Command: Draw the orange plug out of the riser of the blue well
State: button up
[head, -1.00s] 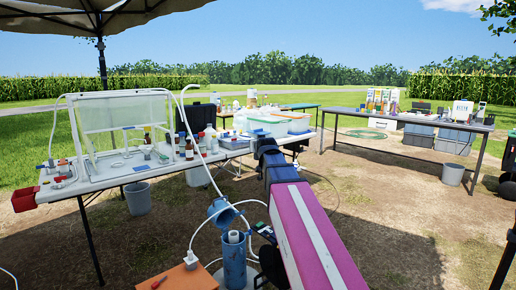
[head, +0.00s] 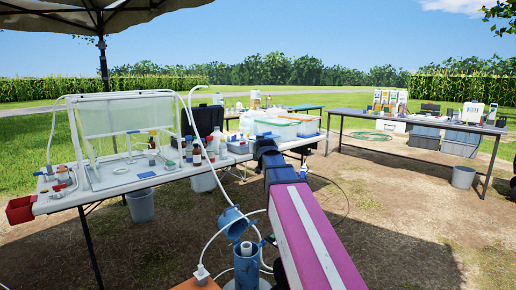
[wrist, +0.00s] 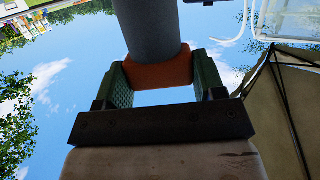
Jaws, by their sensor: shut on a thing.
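The blue well (head: 246,272) stands at the bottom centre of the head view, its blue lid (head: 232,223) tipped open. The pale riser (head: 246,248) shows inside it, with no orange visible at its top. In the wrist view, the green fingers of my gripper (wrist: 159,80) are shut on the orange plug (wrist: 158,73). A grey cylinder (wrist: 148,25) runs from the plug to the top of the picture; I cannot tell whether it belongs to the plug. Sky shows beyond the fingers.
A white table (head: 110,190) with a clear hood, bottles and bins stands behind the well. A grey table (head: 400,121) stands at the right. A white hose (head: 207,150) hangs near the lid. An orange surface (head: 197,284) is left of the well. Dirt ground at right is open.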

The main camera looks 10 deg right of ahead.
jog(key=a+f+g, duration=0.3)
jog(key=a+f, duration=0.4)
jog(key=f, duration=0.4)
jog(key=a+f+n+g, duration=0.1)
jog(key=a+f+g, duration=0.2)
jog(key=a+f, duration=0.65)
jog(key=a+f+g, duration=0.3)
jog(key=a+f, duration=0.2)
jog(key=f, duration=0.9)
jog(key=shift+s+a+f+n+g, duration=0.15)
jog(key=shift+s+a+f+g, duration=1.95)
jog(key=shift+f, duration=4)
jog(key=shift+s+a+f+n+g, duration=0.1)
jog(key=shift+s+a+f+g, duration=0.8)
jog(key=shift+s+a+f, duration=3.8)
jog(key=shift+s+a+f+n+g, duration=0.15)
jog(key=shift+s+a+f+g, duration=1)
jog(key=shift+f, duration=6.4)
jog(key=shift+s+d+f+g, duration=0.1)
jog(key=shift+s+d+g, duration=0.25)
jog(key=shift+s+d, duration=0.25)
jog(key=o, duration=1)
jog(key=shift+c, duration=0.2)
